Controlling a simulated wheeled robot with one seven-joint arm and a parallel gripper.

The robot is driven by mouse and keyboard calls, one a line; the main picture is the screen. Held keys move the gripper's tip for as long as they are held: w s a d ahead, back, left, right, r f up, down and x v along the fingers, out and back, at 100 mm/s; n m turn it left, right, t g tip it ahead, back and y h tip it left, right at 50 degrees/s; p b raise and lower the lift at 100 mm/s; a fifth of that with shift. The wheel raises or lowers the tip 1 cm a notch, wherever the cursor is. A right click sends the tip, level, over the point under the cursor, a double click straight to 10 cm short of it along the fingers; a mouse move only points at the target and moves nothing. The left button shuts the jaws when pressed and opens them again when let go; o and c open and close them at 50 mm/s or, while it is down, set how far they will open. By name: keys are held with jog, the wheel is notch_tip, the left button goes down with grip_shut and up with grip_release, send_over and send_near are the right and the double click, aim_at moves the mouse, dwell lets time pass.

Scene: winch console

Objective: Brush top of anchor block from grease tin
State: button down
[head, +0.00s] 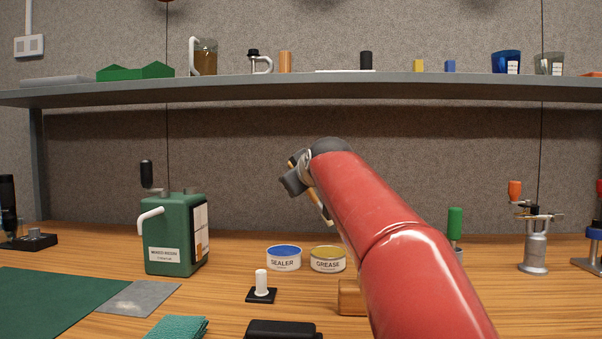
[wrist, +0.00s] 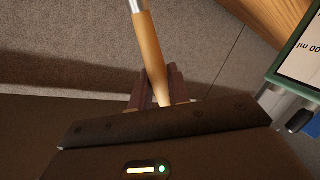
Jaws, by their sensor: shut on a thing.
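The grease tin (head: 327,260), with a yellow lid rim and a white label reading GREASE, stands on the table left of my red arm. My gripper (head: 297,183) is raised above the tins, small and partly hidden by my arm. It is shut on a brush with a wooden handle (wrist: 151,55); the metal ferrule shows at the top of the wrist view and the bristles are out of that view. A wooden block (head: 350,298) sits on the table, half hidden by my arm; I cannot tell whether it is the anchor block.
A blue-lidded sealer tin (head: 284,258) stands beside the grease tin. A small white post on a black base (head: 262,289) is in front. A green canister (head: 175,236) stands left, a torch-like tool (head: 535,246) right. A shelf (head: 300,91) crosses above.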

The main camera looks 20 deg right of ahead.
jog(key=shift+f+b, duration=0.5)
jog(key=shift+f, duration=2)
jog(key=shift+f+b, duration=0.55)
jog(key=shift+r+p, duration=1.05)
jog(key=shift+r, duration=2.6)
jog(key=shift+s, duration=0.1)
